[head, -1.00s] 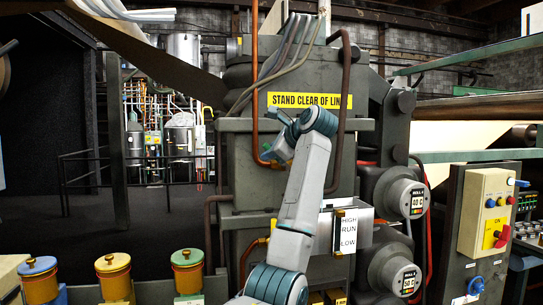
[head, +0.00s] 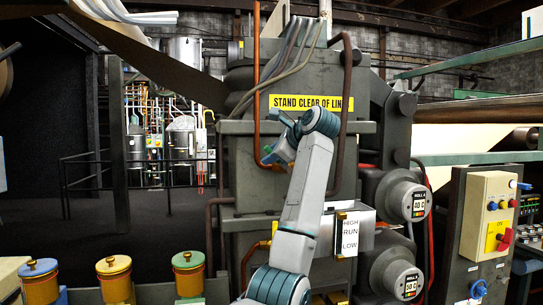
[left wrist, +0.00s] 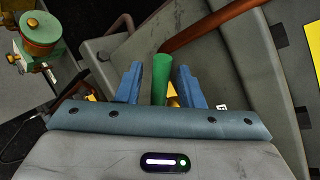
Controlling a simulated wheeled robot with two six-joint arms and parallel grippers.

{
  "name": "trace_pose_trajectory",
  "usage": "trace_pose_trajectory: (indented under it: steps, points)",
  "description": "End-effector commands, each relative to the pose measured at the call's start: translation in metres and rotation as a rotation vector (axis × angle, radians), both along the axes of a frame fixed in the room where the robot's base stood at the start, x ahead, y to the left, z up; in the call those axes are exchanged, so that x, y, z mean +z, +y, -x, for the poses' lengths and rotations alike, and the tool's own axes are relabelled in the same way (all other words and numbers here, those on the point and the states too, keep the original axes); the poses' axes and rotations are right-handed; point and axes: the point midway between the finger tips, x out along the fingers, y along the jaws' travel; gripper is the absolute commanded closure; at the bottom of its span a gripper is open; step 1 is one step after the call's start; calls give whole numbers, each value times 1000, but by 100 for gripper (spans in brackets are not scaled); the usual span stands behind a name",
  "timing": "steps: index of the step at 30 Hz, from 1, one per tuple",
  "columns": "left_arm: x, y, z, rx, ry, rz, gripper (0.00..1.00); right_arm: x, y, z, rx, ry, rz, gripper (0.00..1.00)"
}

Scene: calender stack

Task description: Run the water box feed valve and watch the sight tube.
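My left gripper (head: 284,152) is raised in front of the grey machine, beside a copper pipe. In the left wrist view, its two blue fingers (left wrist: 158,80) stand apart, with a green upright handle (left wrist: 160,78) between them. Gaps show on both sides of the handle. I take this to be the feed valve's handle; in the head view it is not clear. The metal water box (head: 364,218) is on the machine's front, right of my left arm. A white HIGH, RUN, LOW plate (head: 349,235) marks the sight tube there; its level is too small to read. My right gripper is out of view.
A copper pipe (head: 256,90) runs down the machine near the gripper. Rollers with gauges (head: 408,203) stand to the right, beside a switch panel (head: 488,215). Several coloured canisters (head: 114,280) line the lower left. The dark floor behind them looks open.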

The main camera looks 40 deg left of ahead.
Motion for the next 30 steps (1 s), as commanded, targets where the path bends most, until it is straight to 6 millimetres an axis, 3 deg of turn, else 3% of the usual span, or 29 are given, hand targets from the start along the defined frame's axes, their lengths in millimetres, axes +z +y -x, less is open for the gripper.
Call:
trace_pose_trajectory:
  steps: [15,30]
  points:
    - [35,-81,23,-2,-2,1,66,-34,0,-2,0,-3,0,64]
    - [41,-90,26,0,-1,0,66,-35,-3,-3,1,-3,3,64]
